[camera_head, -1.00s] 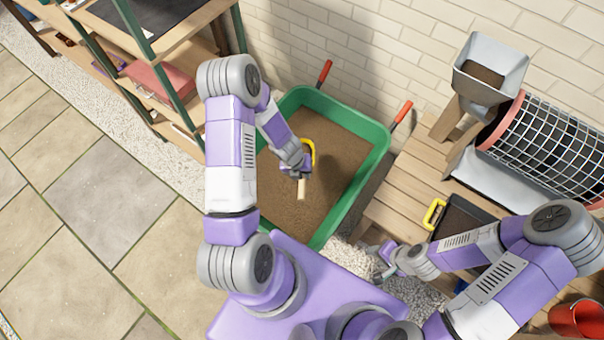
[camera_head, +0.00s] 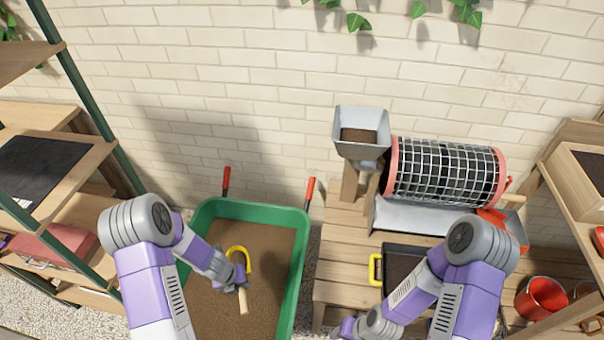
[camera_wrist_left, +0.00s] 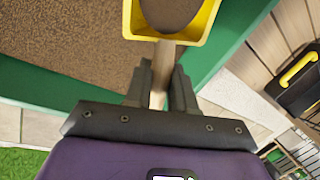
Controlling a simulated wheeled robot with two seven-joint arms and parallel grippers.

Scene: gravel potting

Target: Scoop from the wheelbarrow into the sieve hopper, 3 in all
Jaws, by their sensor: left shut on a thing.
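The green wheelbarrow (camera_head: 296,270) stands at the centre left, filled with brown soil. My left gripper (camera_head: 241,281) is shut on the wooden handle of a yellow scoop (camera_head: 237,250) and holds it over the wheelbarrow. In the left wrist view the scoop (camera_wrist_left: 133,22) has brown soil in it, and its handle lies between the fingers of my left gripper (camera_wrist_left: 166,88). The grey sieve hopper (camera_head: 362,152) stands against the wall to the right, with dark soil inside. My right gripper (camera_head: 349,328) is low in the picture; its fingers are too small to read.
A mesh sieve drum (camera_head: 445,172) lies right of the hopper on a wooden bench (camera_head: 340,265). A black tray with a yellow handle (camera_head: 376,270) sits on the bench, partly behind my right arm. Shelves (camera_head: 85,150) stand at left; a red bucket (camera_head: 541,298) is at right.

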